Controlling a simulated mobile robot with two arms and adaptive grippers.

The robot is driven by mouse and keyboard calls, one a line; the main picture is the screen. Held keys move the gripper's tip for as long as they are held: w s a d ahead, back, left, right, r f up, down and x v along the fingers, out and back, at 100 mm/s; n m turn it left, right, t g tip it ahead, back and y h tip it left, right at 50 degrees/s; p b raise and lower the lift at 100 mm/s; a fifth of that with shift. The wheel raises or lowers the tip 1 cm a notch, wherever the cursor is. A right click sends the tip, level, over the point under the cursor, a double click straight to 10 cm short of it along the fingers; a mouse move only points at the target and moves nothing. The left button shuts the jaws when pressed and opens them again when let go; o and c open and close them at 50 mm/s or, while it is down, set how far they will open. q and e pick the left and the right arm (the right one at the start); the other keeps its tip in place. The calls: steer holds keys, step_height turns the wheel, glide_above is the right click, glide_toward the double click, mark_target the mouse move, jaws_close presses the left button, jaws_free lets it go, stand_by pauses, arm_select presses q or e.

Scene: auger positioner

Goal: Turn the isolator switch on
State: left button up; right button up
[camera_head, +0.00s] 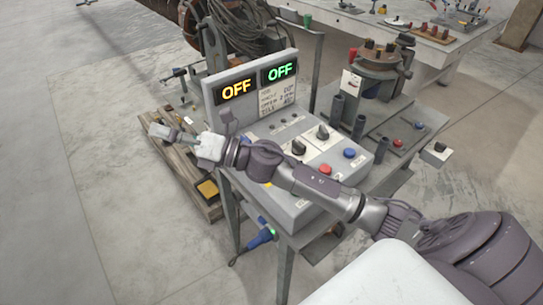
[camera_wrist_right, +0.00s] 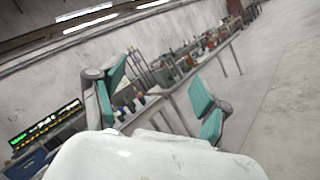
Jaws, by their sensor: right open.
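My right gripper (camera_head: 170,128) is at the left of the control box, its arm reaching across the front of the box from the lower right. In the right wrist view its two green-padded fingers (camera_wrist_right: 158,92) are spread with nothing between them. The grey control box (camera_head: 290,208) has two lit displays (camera_head: 258,82), both reading OFF. Its panel carries black rotary knobs (camera_head: 298,147), a red button (camera_head: 326,169) and a blue button (camera_head: 350,153). A small separate box with a black knob (camera_head: 439,147) sits at the right. I cannot tell which knob is the isolator switch.
The control box stands on a metal cart (camera_head: 285,270). A machine with a round top (camera_head: 378,62) is behind it to the right. A wooden pallet (camera_head: 185,172) lies at the left. A long workbench (camera_head: 440,40) is farther back. The floor at far left is clear.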

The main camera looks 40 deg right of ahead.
steer(key=s+d+f+n+g+h, duration=0.2)
steer(key=d+n+g+h, duration=0.6)
steer(key=d, duration=0.6)
steer(key=s+d+f+n+g+h, duration=0.25)
steer(key=d+n+g, duration=0.45)
steer(key=d+n, duration=0.55)
steer(key=shift+m+h, duration=0.35)
steer(key=shift+m, duration=0.6)
steer(key=p+x, duration=0.1)
steer(key=x, duration=0.3)
steer(key=p+x, duration=0.1)
steer(key=x, duration=0.3)
steer(key=d+p+x, duration=0.1)
steer(key=x, duration=0.3)
steer(key=shift+w+d+f, duration=0.1)
steer(key=shift+w+f, duration=0.25)
steer(key=c, duration=1.2)
